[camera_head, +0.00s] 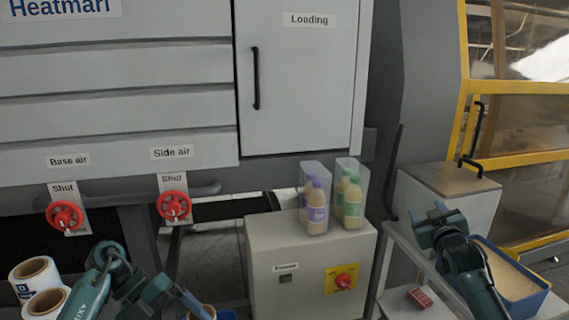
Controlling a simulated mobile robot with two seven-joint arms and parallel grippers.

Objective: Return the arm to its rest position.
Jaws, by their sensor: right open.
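My right gripper (438,218) is raised at the right, its open jaws pointing up and away, with nothing between them. Its arm comes up from the lower right, in front of a blue tray. My left arm (118,277) comes in at the lower left. Its gripper end (194,304) is low in the picture near the bottom edge, and its fingertips cannot be made out clearly. The right gripper is apart from the bottles and the cabinet.
A grey cabinet (262,255) with a red switch (343,282) carries clear packs of bottles (316,205). Red valves (65,216) sit below the machine. Label rolls (33,272) stand lower left. A blue tray (518,283) and red box (419,297) are lower right.

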